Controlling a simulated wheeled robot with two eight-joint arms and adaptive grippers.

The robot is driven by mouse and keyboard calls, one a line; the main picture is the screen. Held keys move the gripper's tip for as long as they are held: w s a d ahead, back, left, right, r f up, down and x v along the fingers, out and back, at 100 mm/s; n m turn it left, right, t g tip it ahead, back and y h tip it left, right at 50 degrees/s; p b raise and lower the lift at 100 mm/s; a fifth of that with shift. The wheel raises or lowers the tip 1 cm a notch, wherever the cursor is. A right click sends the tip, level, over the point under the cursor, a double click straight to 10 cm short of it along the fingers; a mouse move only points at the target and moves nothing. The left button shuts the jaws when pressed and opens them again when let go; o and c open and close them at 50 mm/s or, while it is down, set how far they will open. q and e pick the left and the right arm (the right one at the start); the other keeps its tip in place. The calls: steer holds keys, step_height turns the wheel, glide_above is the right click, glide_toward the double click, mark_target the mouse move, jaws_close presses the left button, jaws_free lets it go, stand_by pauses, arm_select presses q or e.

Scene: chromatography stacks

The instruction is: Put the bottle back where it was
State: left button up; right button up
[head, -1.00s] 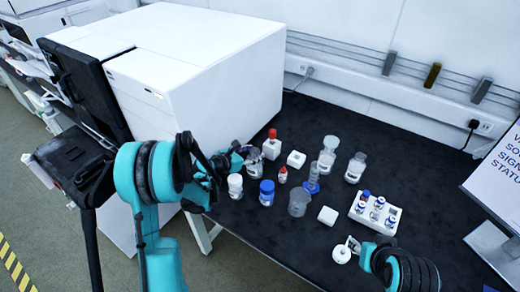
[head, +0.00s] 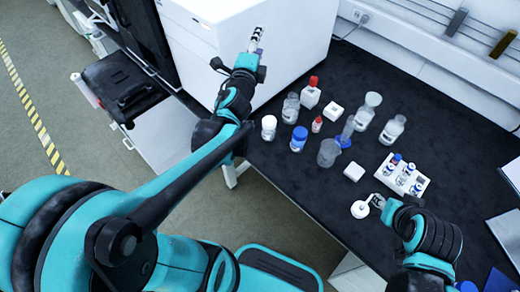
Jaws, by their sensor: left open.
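Several bottles stand upright on the black bench: a clear bottle (head: 290,108), a white bottle (head: 269,128), a blue-capped bottle (head: 299,139), a red-capped white bottle (head: 311,93), a small red-capped bottle (head: 317,124) and clear bottles (head: 393,130) farther right. I cannot tell which one the task means. My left gripper (head: 257,40) is open and empty, raised in front of the white instrument, apart from the bottles. My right gripper (head: 377,202) is low at the right, beside a round white item (head: 360,209); its jaw state is unclear.
The big white instrument (head: 215,60) stands behind my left gripper. A white rack (head: 404,178) holds several vials. White blocks (head: 353,172) and a clear beaker (head: 329,152) stand among the bottles. The black bench (head: 460,130) has free room at the right.

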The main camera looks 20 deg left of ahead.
arm_select(q)
steer(key=s+d+f+n+g+h, duration=0.2)
steer(key=s+d+f+n+g, duration=0.3)
steer(key=s+f+n, duration=0.3)
steer(key=s+d+f+n+g+h, duration=0.1)
steer(key=s+d+f+n+g, duration=0.4)
steer(key=s, duration=1)
step_height(320, 180, down, 3)
steer(key=d+n, duration=0.1)
steer(key=n, duration=0.2)
steer(key=shift+s+f+h, duration=0.15)
steer(key=shift+s+h, duration=0.1)
steer(key=shift+h, duration=0.15)
